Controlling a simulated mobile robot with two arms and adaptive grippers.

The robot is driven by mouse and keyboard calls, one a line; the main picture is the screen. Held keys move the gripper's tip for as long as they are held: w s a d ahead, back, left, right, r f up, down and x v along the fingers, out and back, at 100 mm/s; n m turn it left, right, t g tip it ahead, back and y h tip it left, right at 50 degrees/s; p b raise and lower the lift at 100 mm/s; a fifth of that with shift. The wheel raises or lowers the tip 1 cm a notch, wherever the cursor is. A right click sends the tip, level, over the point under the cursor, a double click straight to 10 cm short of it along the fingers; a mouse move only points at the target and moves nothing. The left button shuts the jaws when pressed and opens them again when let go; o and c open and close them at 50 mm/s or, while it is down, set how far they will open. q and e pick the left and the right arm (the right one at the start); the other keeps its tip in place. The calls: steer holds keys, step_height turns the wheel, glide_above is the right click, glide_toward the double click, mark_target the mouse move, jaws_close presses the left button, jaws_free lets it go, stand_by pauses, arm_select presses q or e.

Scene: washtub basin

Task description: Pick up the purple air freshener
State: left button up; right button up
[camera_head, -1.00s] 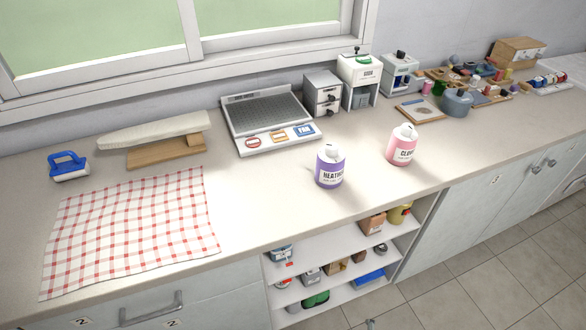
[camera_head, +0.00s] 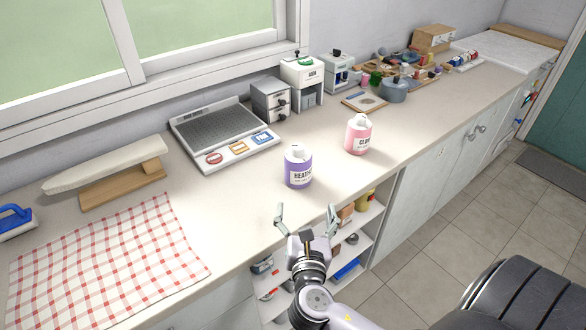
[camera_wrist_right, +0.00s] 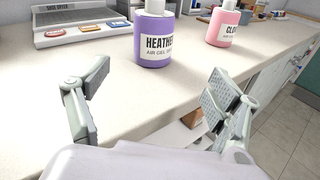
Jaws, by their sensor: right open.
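The purple air freshener (camera_head: 298,170) is a bottle with a white cap and a "HEATHER" label, upright on the counter near its front edge. In the right wrist view the purple air freshener (camera_wrist_right: 154,38) stands beyond the fingers, between them and apart from both. My right gripper (camera_head: 307,208) is open and empty at the counter's front edge, on the near side of the bottle. Its two fingers are spread wide in the right wrist view (camera_wrist_right: 160,95). My left gripper is not in view.
A pink bottle (camera_head: 357,138) stands to the right of the purple one. A grey drying tray (camera_head: 212,136) is behind it. A checked cloth (camera_head: 105,260) lies at left. Open shelves (camera_head: 362,235) are below the counter. The counter around the purple bottle is clear.

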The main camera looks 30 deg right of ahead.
steer(key=r+n, duration=0.1)
steer(key=t+p, duration=0.1)
steer(key=p, duration=0.1)
glide_toward(298, 159)
steer(key=shift+n, duration=0.3)
steer(key=x, duration=0.4)
steer(key=f+x, duration=0.1)
steer(key=x, duration=0.1)
steer(key=shift+f+p+x, duration=0.2)
steer(key=shift+p+x, duration=0.2)
steer(key=shift+x, duration=1.15)
steer(key=shift+f+p+x, duration=0.2)
steer(key=shift+p+x, duration=0.2)
steer(key=shift+x, duration=1.15)
steer(key=shift+s, duration=0.1)
steer(key=shift+c, duration=0.5)
steer(key=c, duration=1.4)
